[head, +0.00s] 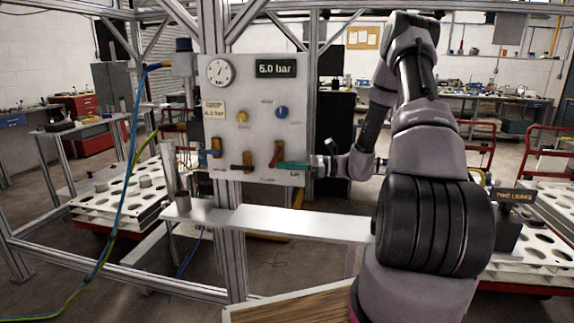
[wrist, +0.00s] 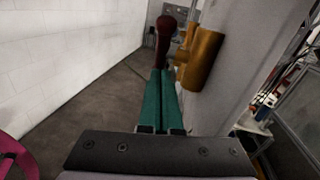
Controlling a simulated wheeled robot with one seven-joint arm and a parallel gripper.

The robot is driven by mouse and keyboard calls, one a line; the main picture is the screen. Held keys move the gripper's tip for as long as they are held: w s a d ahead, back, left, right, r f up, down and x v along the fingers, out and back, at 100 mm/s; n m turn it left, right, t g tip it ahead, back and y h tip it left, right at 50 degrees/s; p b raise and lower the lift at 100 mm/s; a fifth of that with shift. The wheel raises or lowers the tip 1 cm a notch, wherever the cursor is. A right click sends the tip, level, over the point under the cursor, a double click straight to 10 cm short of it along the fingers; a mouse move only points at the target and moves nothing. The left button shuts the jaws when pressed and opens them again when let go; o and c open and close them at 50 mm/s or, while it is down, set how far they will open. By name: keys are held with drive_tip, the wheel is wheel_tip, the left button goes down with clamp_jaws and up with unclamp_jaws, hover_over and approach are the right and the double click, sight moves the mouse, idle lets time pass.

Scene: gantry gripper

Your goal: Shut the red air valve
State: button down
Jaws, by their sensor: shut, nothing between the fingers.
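The red air valve handle (head: 277,152) is at the lower right of the grey panel and stands near upright, slightly tilted. In the wrist view the red handle (wrist: 165,35) shows just beyond my fingertips, with its brass-coloured body (wrist: 202,58) to the right against the panel. My gripper (head: 281,164) has green fingers that reach in from the right, level with the lower part of the handle. In the wrist view the fingers of my gripper (wrist: 164,72) lie together, with nothing between them. Whether the tips touch the handle I cannot tell.
A metal shelf (head: 290,222) runs below.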

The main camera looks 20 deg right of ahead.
drive_tip(key=shift+w+a+f+y, duration=0.15)
drive_tip(key=shift+a+f+y, duration=0.15)
drive_tip(key=shift+y, duration=0.4)
drive_tip(key=shift+a, duration=0.1)
